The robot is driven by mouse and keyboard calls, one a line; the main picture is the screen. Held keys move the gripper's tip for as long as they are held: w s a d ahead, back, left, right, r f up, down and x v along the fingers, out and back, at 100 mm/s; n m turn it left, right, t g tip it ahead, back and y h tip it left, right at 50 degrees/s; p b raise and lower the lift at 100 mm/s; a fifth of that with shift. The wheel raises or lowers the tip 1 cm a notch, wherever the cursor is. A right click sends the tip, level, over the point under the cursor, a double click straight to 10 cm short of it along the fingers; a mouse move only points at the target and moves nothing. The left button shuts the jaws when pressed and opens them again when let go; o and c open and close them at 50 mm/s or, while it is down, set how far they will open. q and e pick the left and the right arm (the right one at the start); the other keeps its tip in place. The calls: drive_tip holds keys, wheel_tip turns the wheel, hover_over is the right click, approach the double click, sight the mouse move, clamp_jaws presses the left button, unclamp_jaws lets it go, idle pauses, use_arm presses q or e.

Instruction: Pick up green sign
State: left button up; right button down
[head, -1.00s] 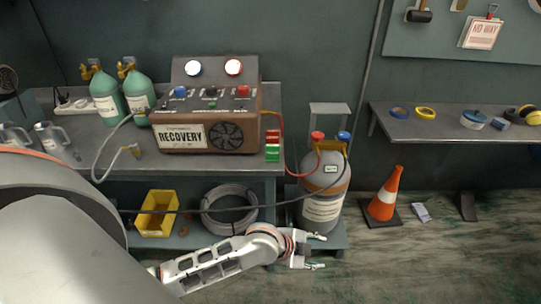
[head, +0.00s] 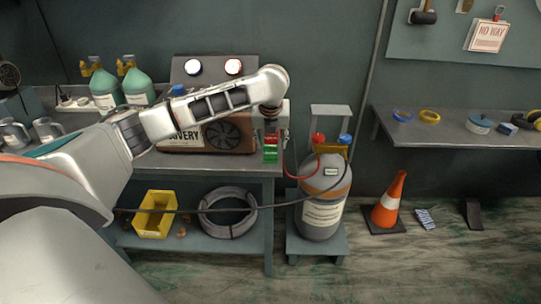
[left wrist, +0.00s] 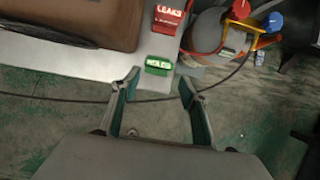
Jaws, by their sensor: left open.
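In the left wrist view the green sign (left wrist: 158,66) reads what looks like "HOLDS", and the red sign (left wrist: 168,18) reads "LEAKS". My left gripper (head: 271,124) points down above the signs in the head view, and its fingers are hard to make out there. In the left wrist view my left gripper (left wrist: 159,78) is open and empty, with the green sign between and just beyond its fingertips. My right gripper is in neither view.
The recovery machine (head: 230,137) stands on the bench, partly behind my left arm. The grey cylinder (head: 322,215) with red and blue valves stands right of the bench. A dark hose crosses in front. An orange cone (head: 390,205) is on the floor, farther right.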

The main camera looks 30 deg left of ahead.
sight(270, 149)
use_arm(q)
drive_tip(key=shift+b+x, duration=0.7)
drive_tip(key=shift+x, duration=1.15)
drive_tip(key=x, duration=0.2)
drive_tip(key=b+x, duration=0.1)
drive_tip(key=x, duration=0.1)
drive_tip(key=shift+w+a+b, duration=0.1)
drive_tip(key=shift+a+b, duration=0.2)
drive_tip(key=shift+a, duration=0.1)
drive_tip(key=shift+r, duration=0.2)
drive_tip(key=c, duration=0.9)
drive_tip(key=shift+o, duration=0.2)
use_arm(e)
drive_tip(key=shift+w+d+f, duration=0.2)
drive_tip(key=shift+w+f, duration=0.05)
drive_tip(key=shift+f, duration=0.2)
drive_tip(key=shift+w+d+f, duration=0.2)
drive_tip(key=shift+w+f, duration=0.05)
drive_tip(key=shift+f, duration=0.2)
